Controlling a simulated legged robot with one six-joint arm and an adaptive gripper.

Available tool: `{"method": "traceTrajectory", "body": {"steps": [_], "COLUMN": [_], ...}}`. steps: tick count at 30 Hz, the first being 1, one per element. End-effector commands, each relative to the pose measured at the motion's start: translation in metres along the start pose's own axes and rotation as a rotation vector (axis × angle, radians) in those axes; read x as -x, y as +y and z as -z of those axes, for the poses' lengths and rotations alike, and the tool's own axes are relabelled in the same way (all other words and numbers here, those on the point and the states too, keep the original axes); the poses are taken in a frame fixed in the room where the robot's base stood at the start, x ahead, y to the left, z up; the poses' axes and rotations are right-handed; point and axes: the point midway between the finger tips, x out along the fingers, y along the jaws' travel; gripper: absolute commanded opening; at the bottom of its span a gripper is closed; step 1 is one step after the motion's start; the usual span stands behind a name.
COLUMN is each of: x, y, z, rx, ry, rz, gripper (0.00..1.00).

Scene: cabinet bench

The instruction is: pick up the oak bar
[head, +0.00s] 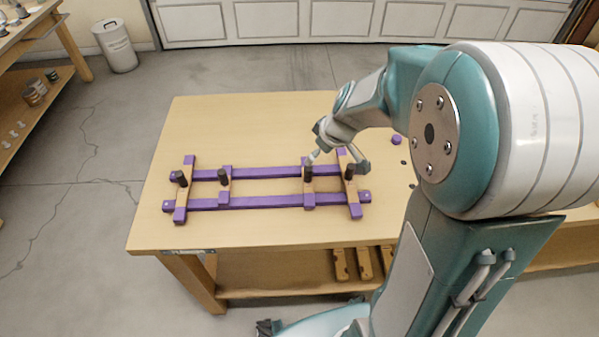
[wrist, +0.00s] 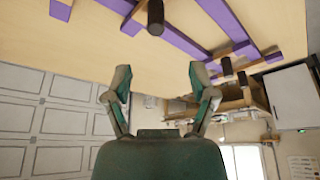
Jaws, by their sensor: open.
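No piece is clearly marked as the oak bar. Tan wooden pieces with dark spots, such as this tan bar (head: 364,263), lie on the bench's lower shelf. On the bench top lies a purple frame (head: 265,203) of two long rails and several crosspieces, with tan wood showing at the crossings and black pegs (head: 223,177) standing there. My gripper (head: 338,158) is above the right end of this frame, partly covering it. In the wrist view my gripper (wrist: 158,82) has its two fingers spread with nothing between them; a black peg (wrist: 155,17) and tan wood show beyond.
The bench top (head: 210,120) is clear behind and left of the frame. A purple round piece (head: 396,140) and small dark spots are right of my gripper. A side shelf (head: 35,105) and a bin (head: 115,45) stand at left, a garage door (head: 345,20) behind.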

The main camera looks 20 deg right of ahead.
Motion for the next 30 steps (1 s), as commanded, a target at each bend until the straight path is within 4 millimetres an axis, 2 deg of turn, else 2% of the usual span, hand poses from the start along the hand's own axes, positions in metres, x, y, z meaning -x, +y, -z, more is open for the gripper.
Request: {"method": "traceTrajectory", "body": {"steps": [6,14,21,25,30], "x": [-0.036,-0.059,-0.093,-0.102,-0.104], "y": [-0.001,-0.007,-0.004,-0.002,-0.003], "z": [-0.001,0.003,0.002,0.001,0.002], "rx": [-0.003,0.001,-0.001,-0.002,-0.001], "ry": [-0.005,-0.008,-0.008,-0.004,-0.004], "rz": [0.003,-0.003,-0.001,-0.002,-0.004], "gripper": [0.73,0.73,0.73,0.73,0.73]}}
